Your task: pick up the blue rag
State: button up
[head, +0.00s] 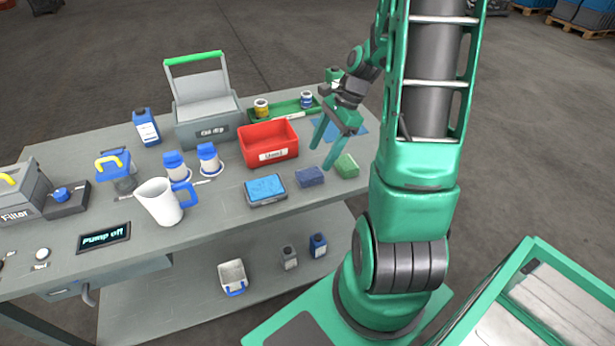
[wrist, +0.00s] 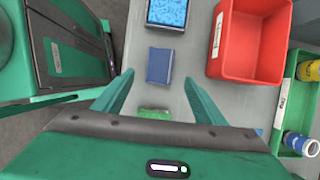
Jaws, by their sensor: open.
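A flat blue patch that looks like the blue rag (head: 361,128) lies on the bench top, right of the red bin. My gripper hides much of it in the head view. In the wrist view only a small blue sliver (wrist: 259,132) shows past the gripper's body.
The red bin (head: 269,156) stands close to my gripper. A green tray (head: 283,111) with cans lies behind. A white jug (head: 157,203) and bottles stand farther left.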

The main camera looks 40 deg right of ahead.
aim_at(310, 172)
jog(key=shift+x, duration=3.7)
jog(key=c, duration=1.2)
jog(key=shift+r, duration=0.15)
